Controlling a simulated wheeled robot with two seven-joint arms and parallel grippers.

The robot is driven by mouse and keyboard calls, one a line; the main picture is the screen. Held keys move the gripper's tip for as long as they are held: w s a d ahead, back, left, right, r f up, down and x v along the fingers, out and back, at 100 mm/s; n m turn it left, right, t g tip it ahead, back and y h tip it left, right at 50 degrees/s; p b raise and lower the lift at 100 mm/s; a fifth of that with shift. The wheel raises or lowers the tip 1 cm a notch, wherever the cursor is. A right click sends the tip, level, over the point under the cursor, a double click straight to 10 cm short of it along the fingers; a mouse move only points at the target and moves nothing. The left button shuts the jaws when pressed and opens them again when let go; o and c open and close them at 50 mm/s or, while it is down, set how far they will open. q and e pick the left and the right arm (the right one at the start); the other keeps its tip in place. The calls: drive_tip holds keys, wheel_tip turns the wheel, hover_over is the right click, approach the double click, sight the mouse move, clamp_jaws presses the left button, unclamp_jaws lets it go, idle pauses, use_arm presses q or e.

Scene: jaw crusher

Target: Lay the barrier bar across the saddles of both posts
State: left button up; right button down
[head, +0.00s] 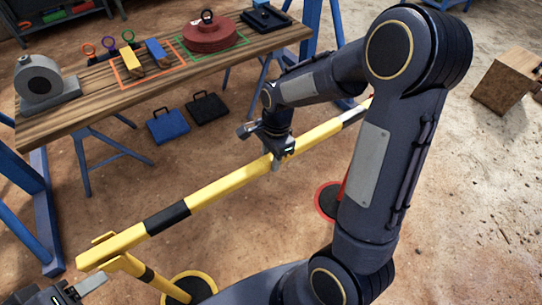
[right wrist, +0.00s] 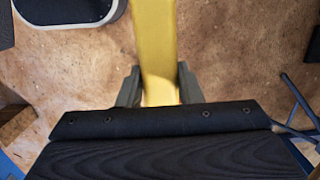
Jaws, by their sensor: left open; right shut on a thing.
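The yellow barrier bar (head: 215,190), with black bands, runs diagonally across the head view. My right gripper (head: 277,158) is shut on it near its middle; the bar also shows between the fingers in the right wrist view (right wrist: 155,50). The bar's near end lies over or in the saddle of the yellow post (head: 133,268); I cannot tell whether it rests there. The red post's base (head: 326,201) shows beside my right arm, which hides its saddle. The bar's white-tipped far end passes behind that arm. My left gripper (head: 88,288) is open at the lower left, below the bar's near end.
A wooden workbench (head: 90,107) at upper left carries a grey machine part, a red disc and small tools. Blue (head: 168,125) and black (head: 208,107) cases lie on the floor below it. A wooden crate (head: 507,82) stands at right. The dirt floor between is open.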

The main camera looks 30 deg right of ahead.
drive_tip(key=shift+f, duration=0.25)
idle(0.6)
drive_tip(key=c, duration=0.9)
unclamp_jaws()
drive_tip(key=shift+d+r+p, duration=0.2)
drive_tip(key=shift+r+p, duration=1.4)
drive_tip(key=shift+r, duration=0.2)
drive_tip(key=shift+d+r+p, duration=0.25)
drive_tip(key=shift+r+p, duration=1.35)
drive_tip(key=shift+r, duration=0.25)
drive_tip(key=shift+d+r+p, duration=0.2)
drive_tip(key=shift+r+p, duration=1.4)
drive_tip(key=shift+r, duration=0.2)
wheel_tip(320, 180, up, 6)
drive_tip(key=p, duration=0.5)
drive_tip(key=shift+p, duration=0.3)
